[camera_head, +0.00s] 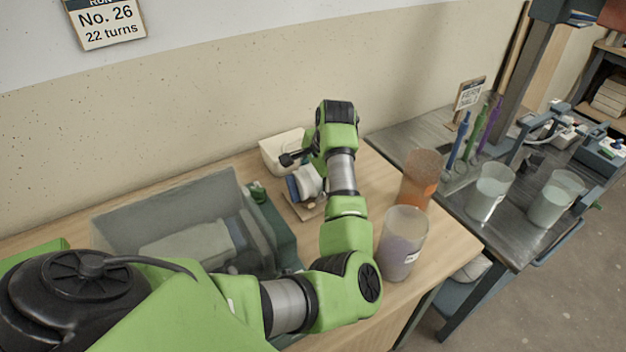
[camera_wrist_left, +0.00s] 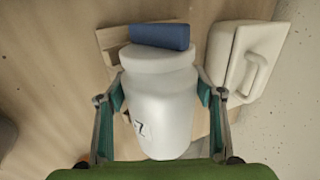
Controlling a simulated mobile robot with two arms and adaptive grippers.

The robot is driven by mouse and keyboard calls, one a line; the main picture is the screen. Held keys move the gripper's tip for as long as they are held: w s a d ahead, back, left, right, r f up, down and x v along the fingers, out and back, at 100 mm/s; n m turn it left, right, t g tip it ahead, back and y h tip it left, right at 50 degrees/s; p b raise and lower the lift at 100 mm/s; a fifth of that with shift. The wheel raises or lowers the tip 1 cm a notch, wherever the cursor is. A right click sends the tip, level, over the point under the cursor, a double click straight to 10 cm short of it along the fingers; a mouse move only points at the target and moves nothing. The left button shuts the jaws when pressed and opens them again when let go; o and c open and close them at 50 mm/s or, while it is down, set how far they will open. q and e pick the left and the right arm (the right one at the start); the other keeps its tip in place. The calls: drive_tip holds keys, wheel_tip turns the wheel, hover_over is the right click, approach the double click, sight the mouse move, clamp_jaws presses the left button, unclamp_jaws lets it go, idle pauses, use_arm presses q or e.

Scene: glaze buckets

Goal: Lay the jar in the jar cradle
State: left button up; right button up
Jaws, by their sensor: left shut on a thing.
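The white jar (camera_wrist_left: 165,115) has a rounded shoulder, a wide mouth end and a small label marked 7. In the head view the jar (camera_head: 309,181) shows beside my left arm, on or just over a small wooden base. My left gripper (camera_wrist_left: 162,88) has one finger on each side of the jar and is shut on it. The jar cradle appears to be this wooden base (camera_head: 303,211) with a blue block (camera_wrist_left: 160,36) at the jar's mouth end. The jar hides much of the cradle, so I cannot tell whether they touch. My right gripper is not in view.
A cream container with a handle (camera_wrist_left: 258,62) stands close beside the jar. A grey bin (camera_head: 165,205) is to the left. An orange container (camera_head: 419,178) and a lilac container (camera_head: 402,243) stand to the right of my arm. A metal table (camera_head: 420,132) adjoins on the right.

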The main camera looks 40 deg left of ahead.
use_arm(q)
drive_tip(key=o, duration=1.6)
drive_tip(key=shift+r, duration=0.2)
drive_tip(key=shift+c, duration=0.2)
drive_tip(key=shift+s+f, duration=0.15)
drive_tip(key=shift+f, duration=0.1)
drive_tip(key=shift+r, duration=0.4)
wheel_tip(320, 180, up, 10)
drive_tip(key=shift+f, duration=0.1)
